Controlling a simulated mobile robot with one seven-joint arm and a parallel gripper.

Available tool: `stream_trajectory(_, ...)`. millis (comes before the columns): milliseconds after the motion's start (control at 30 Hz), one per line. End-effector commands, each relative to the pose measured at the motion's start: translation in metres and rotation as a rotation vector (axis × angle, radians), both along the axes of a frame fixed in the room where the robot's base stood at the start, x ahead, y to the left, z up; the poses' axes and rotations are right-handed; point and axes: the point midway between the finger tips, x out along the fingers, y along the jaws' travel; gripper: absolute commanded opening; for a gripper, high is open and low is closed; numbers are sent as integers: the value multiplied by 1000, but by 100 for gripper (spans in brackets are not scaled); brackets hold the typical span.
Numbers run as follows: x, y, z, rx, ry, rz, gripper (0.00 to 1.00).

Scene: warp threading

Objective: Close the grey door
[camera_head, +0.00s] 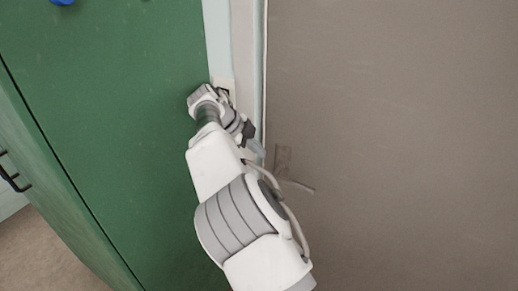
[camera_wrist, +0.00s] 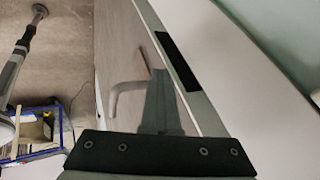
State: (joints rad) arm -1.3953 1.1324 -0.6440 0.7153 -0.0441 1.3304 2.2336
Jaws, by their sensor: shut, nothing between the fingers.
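The grey door (camera_head: 400,120) fills the right half of the head view. Its lever handle (camera_head: 297,186) is near its left edge, low in the picture. In the wrist view the door's face (camera_wrist: 118,40) and the handle (camera_wrist: 128,88) show beside my fingers. My gripper (camera_head: 257,149) is at the door's left edge, up and left of the handle. In the wrist view my gripper (camera_wrist: 160,95) has its fingers together with nothing held. They overlap the door's edge strip in the picture; I cannot tell whether they touch it. How far the door stands open is unclear.
A green cabinet (camera_head: 110,90) stands close on the left of my arm, with a black handle (camera_head: 14,178) on its side. A pale frame (camera_head: 217,40) lies between cabinet and door. A dark plate (camera_wrist: 178,62) shows near the door edge. A blue-framed object (camera_wrist: 38,125) is on the floor.

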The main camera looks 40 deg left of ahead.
Motion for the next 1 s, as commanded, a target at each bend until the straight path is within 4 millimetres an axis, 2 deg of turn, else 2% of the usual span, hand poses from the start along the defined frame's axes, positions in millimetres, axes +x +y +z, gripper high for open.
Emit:
stream_trajectory(33, 21, 0, 10, 22, -49, 11, 0)
stream_trajectory(467, 19, 1, 13, 23, -49, 14, 0)
stream_trajectory(567, 11, 3, 21, 24, -46, 13, 0)
stream_trajectory(800, -22, 9, 54, 22, -31, 9, 0)
stream_trajectory(1000, -44, 12, 66, 11, -15, 4, 0)
